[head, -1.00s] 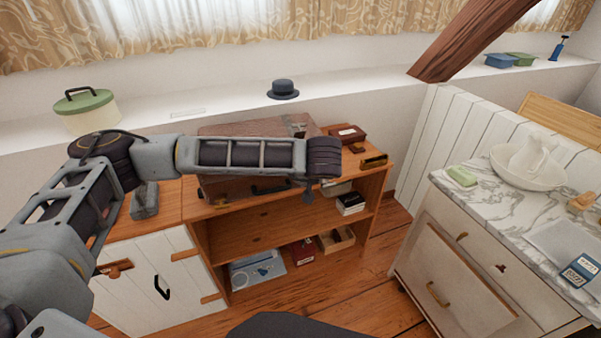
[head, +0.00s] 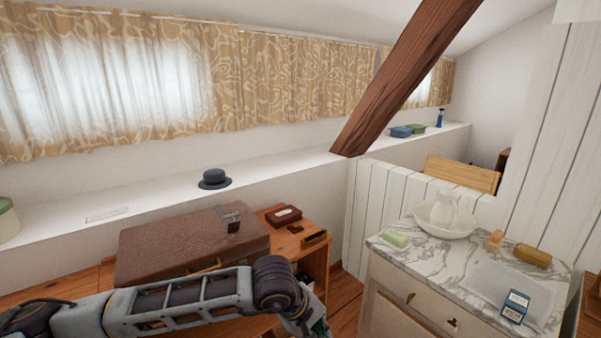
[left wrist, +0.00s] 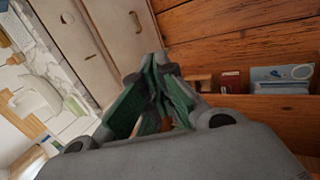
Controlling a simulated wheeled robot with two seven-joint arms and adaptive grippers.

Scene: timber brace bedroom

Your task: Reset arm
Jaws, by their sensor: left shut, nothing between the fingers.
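My left arm comes in from the lower left in the head view, in front of the brown suitcase (head: 190,240). Its gripper (head: 318,326) hangs at the bottom edge, partly cut off by the frame. In the left wrist view the gripper's green-padded fingers (left wrist: 160,62) come together at the tips, with nothing between them. The gripper is over open floor, apart from the shelf and the drawer cabinet. My right gripper is in neither view.
A dark hat (head: 214,179) sits on the ledge. A slanted timber beam (head: 400,85) crosses above. Wooden floor (left wrist: 235,35) shows below.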

